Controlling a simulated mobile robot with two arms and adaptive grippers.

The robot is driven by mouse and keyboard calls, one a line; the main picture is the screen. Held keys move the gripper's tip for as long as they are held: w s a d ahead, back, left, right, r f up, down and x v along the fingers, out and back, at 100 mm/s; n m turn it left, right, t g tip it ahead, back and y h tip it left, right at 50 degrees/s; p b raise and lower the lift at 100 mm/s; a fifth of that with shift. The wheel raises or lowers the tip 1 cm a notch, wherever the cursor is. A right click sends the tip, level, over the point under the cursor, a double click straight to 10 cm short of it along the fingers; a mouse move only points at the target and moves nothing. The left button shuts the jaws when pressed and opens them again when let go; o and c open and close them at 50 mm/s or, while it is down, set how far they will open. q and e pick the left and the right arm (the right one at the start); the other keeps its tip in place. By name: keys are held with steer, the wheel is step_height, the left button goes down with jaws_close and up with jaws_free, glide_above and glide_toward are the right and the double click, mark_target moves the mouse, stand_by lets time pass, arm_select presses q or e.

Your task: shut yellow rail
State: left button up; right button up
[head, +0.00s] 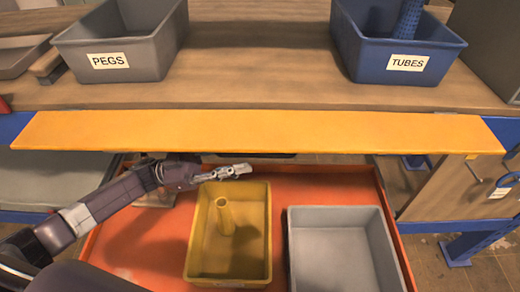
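The yellow rail (255,130) is a long flat yellow-orange board running across the front edge of the wooden bench. Its broad face shows, and its right end reaches close to the blue frame. I cannot tell whether it is tilted or flat. My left gripper (240,170) is just below the rail's front edge, near its middle, pointing right. It appears apart from the rail, above the back of the yellow bin. I see it from the side, so the gap between its fingers is unclear. My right gripper is not in view.
Below the rail, an orange-red tray (150,238) holds a yellow bin (192,250) with an upright yellow tube and an empty grey bin (340,250). On the bench (260,65) stand a grey PEGS bin (110,80) and a blue TUBES bin (405,78), with clear wood between.

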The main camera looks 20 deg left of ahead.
mark_target(249, 156)
arm_select(q)
steer(key=shift+p+x, duration=0.55)
steer(key=shift+x, duration=1.8)
steer(key=shift+w, duration=0.1)
steer(key=shift+c, duration=0.4)
jaws_close()
